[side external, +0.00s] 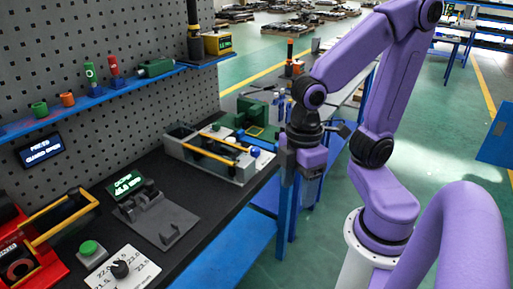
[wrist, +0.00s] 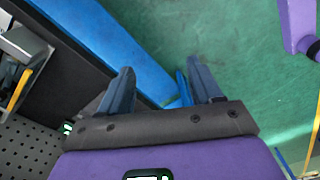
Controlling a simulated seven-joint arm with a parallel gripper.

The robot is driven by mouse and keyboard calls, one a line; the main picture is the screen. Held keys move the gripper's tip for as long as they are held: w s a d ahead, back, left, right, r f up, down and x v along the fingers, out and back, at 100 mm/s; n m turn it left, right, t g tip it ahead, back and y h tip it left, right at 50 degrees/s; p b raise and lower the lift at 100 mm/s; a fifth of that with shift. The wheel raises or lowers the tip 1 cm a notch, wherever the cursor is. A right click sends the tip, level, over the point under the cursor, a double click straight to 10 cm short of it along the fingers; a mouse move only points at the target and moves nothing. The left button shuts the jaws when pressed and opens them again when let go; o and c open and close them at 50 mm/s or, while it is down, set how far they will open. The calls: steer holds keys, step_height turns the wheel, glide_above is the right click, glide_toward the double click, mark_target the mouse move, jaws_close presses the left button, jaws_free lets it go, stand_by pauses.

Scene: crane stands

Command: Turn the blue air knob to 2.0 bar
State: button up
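The blue knob (side external: 255,152) is a small round knob at the right end of a grey fixture (side external: 240,174) on the black bench. Its scale and pointer are too small to read. My gripper (side external: 290,165) hangs just right of the fixture, near the bench's front edge, apart from the knob. In the wrist view my gripper (wrist: 160,78) has its two dark fingers spread with nothing held between them. The knob cannot be made out in the wrist view; only a grey part of a fixture with a yellow bar (wrist: 18,90) shows at left.
A yellow bar (side external: 208,152) spans the fixture. A pegboard (side external: 100,60) rises behind. Green floor lies beyond the blue bench edge (wrist: 110,40).

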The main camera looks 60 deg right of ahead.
steer(key=w+d+m+y, duration=0.1)
steer(key=w+d, duration=0.2)
steer(key=w, duration=0.9)
steer(key=m+t+y, duration=0.2)
steer(key=t, duration=0.1)
glide_above(256, 148)
steer(key=s+d, duration=0.5)
steer(key=f, duration=0.1)
steer(key=x, duration=1.7)
steer(key=shift+w+f, duration=0.15)
steer(key=shift+w, duration=0.05)
steer(key=c, duration=1)
steer(key=shift+c, duration=0.2)
